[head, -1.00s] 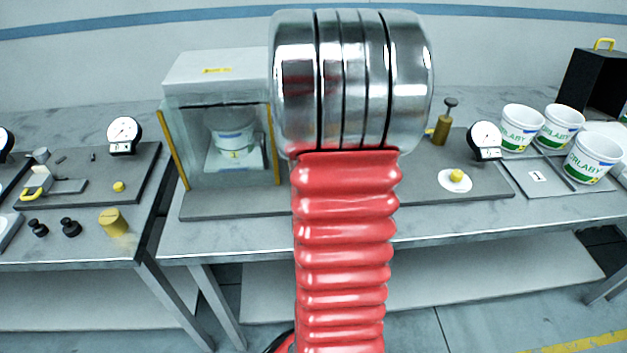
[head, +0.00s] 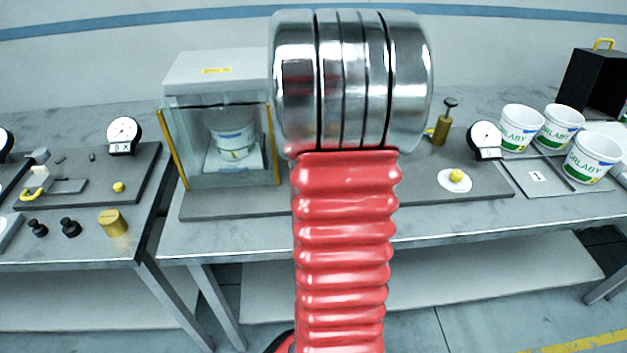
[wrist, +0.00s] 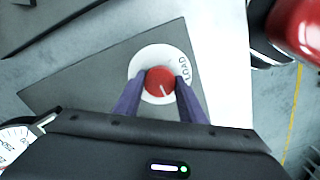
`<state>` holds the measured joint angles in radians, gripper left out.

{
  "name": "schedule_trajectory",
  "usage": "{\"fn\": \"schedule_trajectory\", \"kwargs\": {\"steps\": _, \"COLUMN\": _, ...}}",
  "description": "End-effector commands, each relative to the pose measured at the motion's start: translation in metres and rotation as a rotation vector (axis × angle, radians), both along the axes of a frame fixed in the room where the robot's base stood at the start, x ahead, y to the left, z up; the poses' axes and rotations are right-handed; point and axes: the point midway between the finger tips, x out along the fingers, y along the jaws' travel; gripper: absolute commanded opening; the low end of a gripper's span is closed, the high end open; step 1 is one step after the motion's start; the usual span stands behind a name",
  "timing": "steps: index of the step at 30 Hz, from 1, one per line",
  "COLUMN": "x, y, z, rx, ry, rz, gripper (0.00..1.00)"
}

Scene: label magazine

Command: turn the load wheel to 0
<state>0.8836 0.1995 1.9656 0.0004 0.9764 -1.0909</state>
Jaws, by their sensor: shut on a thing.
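The load wheel (wrist: 157,82) is a red round knob with a short white line, which points down and slightly right in the wrist view. It sits on a white disc (wrist: 144,58) that carries the word LOAD. The purple fingers of my gripper (wrist: 161,78) are on opposite sides of the wheel, closed on it. No number shows clearly beside the line. In the head view my arm fills the middle, and I cannot see the red wheel or my gripper there.
A dial gauge (wrist: 15,143) is at the lower left of the wrist view. In the head view a glass cabinet (head: 228,178) stands left of my arm. A yellow knob (head: 457,175), a gauge (head: 484,136) and white tubs (head: 592,157) are on the right.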

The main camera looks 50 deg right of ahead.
Motion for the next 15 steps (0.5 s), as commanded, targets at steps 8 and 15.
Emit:
{"fn": "schedule_trajectory", "kwargs": {"steps": 8, "x": -0.0014, "y": -0.0001, "z": -0.0001, "rx": 0.001, "ry": 0.003, "rz": 0.261, "gripper": 0.14}}
{"fn": "schedule_trajectory", "kwargs": {"steps": 15, "x": -0.0014, "y": -0.0003, "z": -0.0001, "rx": 0.001, "ry": 0.003, "rz": 0.48, "gripper": 0.14}}
